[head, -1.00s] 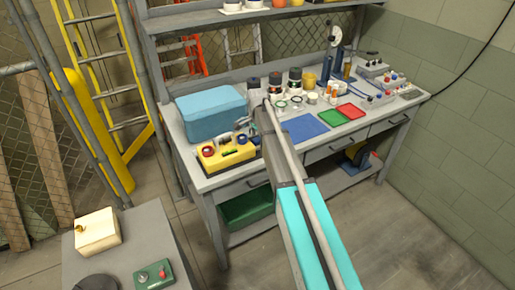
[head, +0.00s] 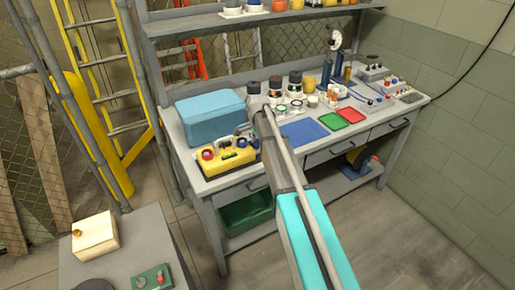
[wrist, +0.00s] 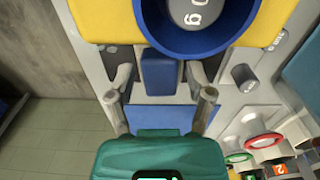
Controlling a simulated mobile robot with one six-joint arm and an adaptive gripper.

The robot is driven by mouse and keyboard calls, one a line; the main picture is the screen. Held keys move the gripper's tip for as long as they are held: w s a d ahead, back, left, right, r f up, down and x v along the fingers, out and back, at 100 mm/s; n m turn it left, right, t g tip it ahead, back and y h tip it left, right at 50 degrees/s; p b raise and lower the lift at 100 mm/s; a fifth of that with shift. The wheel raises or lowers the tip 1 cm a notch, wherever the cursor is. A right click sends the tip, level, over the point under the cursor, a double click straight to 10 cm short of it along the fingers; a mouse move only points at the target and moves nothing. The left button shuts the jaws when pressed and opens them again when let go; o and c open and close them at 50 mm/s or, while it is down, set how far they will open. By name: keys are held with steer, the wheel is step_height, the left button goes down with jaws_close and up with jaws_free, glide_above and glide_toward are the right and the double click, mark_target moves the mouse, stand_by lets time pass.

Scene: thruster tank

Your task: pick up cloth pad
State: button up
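A small blue block-like pad (wrist: 159,72) lies on the grey bench top in the wrist view, beside the blue ring of a yellow unit. It is likely the cloth pad, but its material is not clear. My gripper (wrist: 160,88) is open, one finger on each side of the pad, with a visible gap on both sides. Whether the fingertips are at the pad's height cannot be told. In the head view, my gripper (head: 243,130) is over the bench by the yellow box, partly hidden by my arm, and I cannot make out the small pad there.
The yellow box (head: 228,158) and a light-blue case (head: 210,117) stand left of my gripper. A blue mat (head: 303,131), a green tray (head: 330,121) and a red tray (head: 350,115) lie to the right. Several jars, including a dark-lidded one (head: 275,82), stand behind.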

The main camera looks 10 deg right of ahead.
mark_target(258, 143)
jaws_close()
steer(key=shift+r, duration=0.15)
step_height(258, 143, up, 10)
steer(key=p, duration=1)
steer(key=shift+s+f, duration=0.1)
steer(key=shift+f, duration=0.1)
stand_by(0.7)
